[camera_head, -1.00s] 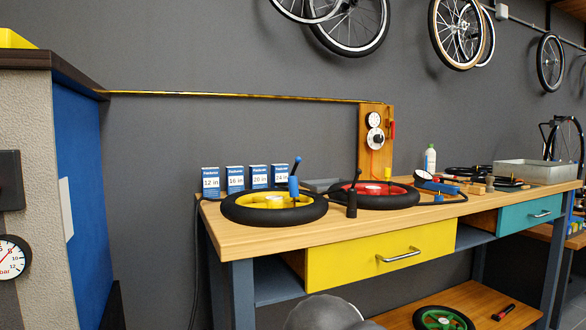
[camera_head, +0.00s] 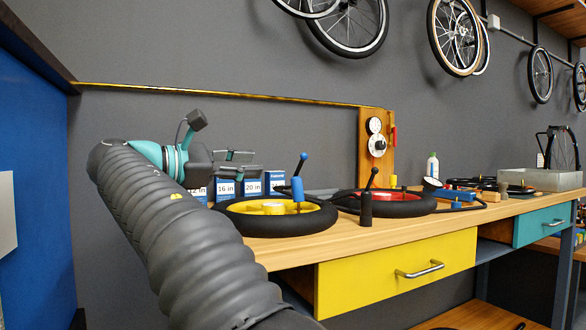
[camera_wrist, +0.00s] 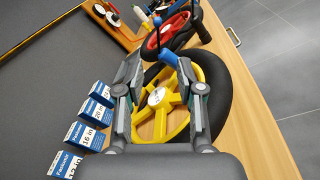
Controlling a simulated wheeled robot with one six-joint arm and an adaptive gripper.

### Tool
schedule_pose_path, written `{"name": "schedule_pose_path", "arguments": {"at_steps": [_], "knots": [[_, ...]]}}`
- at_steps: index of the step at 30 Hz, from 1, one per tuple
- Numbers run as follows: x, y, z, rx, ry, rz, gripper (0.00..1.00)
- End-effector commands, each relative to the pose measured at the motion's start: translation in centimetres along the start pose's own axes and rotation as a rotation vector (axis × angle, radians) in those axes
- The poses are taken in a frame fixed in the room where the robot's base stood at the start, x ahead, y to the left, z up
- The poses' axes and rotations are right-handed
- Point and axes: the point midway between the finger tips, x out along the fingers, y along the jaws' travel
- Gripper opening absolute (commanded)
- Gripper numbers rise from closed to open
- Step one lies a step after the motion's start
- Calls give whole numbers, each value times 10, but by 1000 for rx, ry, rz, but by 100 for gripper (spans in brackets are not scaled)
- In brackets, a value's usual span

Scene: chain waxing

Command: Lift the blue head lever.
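The blue head (camera_head: 297,188) stands upright on the wheel with the yellow hub (camera_head: 263,207), on the near left of the bench. Its dark lever (camera_head: 300,166) with a blue tip leans up to the right. In the wrist view the blue head (camera_wrist: 168,58) shows beyond the fingertips, between them, at the far rim of the yellow wheel (camera_wrist: 170,120). My gripper (camera_head: 250,168) is above and left of the wheel, apart from the lever. In the wrist view my gripper (camera_wrist: 160,62) has its fingers wide apart with nothing between them.
Several blue tube boxes (camera_head: 226,188) stand behind the wheel. A black upright post (camera_head: 366,208) with a lever stands at the bench front, beside the red-hubbed wheel (camera_head: 390,198). A wooden board (camera_head: 365,150) with gauges rises behind. A grey metal tray (camera_head: 545,179) sits at right.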

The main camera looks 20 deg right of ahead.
Motion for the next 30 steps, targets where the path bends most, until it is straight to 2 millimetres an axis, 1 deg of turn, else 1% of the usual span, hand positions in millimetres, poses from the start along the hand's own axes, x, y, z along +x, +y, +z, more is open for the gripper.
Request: {"name": "schedule_pose_path", "arguments": {"at_steps": [3, 7, 11, 21, 25, 30], "knots": [[0, 2, 2, -4, -20, -1, 37], [13, 2, 2, -5, -20, 0, 37], [35, 1, 2, -4, -19, 0, 37], [98, 2, 3, -2, -18, 0, 37], [116, 2, 4, -4, -18, 1, 37], [129, 2, 4, -4, -17, 2, 37]]}}
